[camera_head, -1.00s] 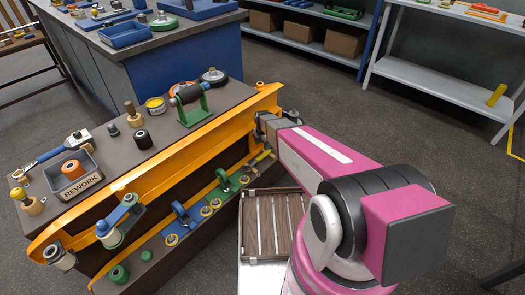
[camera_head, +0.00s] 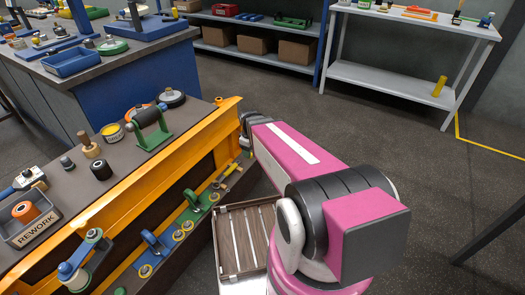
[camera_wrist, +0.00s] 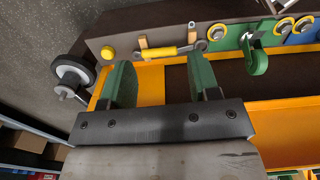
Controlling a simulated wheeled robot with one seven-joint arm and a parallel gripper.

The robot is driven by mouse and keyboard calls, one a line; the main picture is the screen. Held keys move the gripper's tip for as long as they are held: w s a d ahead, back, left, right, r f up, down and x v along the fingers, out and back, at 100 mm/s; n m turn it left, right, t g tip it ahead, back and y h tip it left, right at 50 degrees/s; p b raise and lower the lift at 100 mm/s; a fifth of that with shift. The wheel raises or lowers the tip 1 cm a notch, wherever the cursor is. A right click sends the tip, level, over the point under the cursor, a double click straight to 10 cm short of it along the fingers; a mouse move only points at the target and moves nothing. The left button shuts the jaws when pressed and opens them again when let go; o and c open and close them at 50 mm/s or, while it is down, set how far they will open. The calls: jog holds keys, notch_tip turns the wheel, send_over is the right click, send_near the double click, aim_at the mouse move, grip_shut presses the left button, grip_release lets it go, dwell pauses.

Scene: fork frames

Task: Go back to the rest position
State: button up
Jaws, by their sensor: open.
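My pink arm (camera_head: 285,145) reaches to the far right end of the orange-edged bench (camera_head: 150,180). In the wrist view my gripper (camera_wrist: 163,80) is open, its two green-faced fingers wide apart with nothing held between them. In the head view the fingertips are hidden behind the wrist and bench end.
A slatted wooden tray (camera_head: 230,245) lies beside my arm, right of the bench. The bench top holds a REWORK bin (camera_head: 30,222) and a green-framed roller (camera_head: 150,125). A grey shelf table (camera_head: 400,80) stands at the back right. Open floor (camera_head: 420,170) lies to the right.

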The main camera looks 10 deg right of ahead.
jog(key=s+d+r+m, duration=0.4)
jog(key=s+r+m, duration=0.2)
jog(key=m, duration=0.3)
jog(key=shift+s, duration=0.9)
